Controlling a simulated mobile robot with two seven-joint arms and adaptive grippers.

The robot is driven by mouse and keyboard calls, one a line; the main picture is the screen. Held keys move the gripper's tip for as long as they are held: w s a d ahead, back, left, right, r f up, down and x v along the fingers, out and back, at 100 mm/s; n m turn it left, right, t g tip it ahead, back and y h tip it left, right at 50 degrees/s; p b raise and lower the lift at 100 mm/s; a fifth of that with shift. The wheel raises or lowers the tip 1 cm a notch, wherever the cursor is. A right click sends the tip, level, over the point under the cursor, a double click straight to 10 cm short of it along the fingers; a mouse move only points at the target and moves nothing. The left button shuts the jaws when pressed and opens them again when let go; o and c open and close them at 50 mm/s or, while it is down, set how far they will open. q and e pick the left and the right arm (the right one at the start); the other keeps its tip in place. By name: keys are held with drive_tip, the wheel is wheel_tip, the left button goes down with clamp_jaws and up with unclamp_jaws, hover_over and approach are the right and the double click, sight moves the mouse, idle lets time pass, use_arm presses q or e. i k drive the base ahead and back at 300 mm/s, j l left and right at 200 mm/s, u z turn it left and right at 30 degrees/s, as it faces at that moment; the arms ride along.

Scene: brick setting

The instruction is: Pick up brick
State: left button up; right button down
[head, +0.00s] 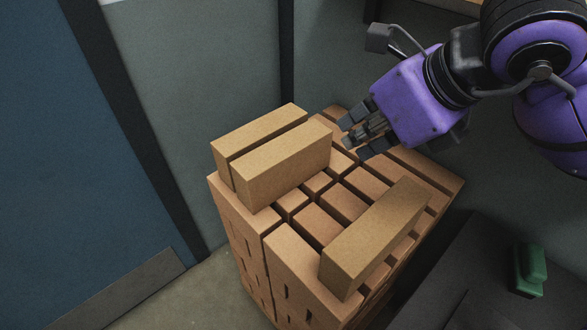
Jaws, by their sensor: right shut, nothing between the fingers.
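Three loose tan bricks lie on top of a stack of bricks (290,262) in the head view. Two of them, a rear brick (245,138) and a front brick (285,168), lie side by side at the stack's left. The third brick (375,232) lies apart at the right front. My right gripper (357,142) comes in from the upper right, over the back of the stack. Its fingers are shut and empty, just right of the front brick of the pair. I cannot tell its exact height above the stack. My left gripper is not in view.
A dark surface (470,285) lies at the lower right, with a green object (530,270) on it. A grey wall (215,60) stands behind the stack, and a blue panel (70,150) is at the left. Some bare floor (185,295) shows at the lower left.

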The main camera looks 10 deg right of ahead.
sight(347, 262)
drive_tip(key=k, duration=1)
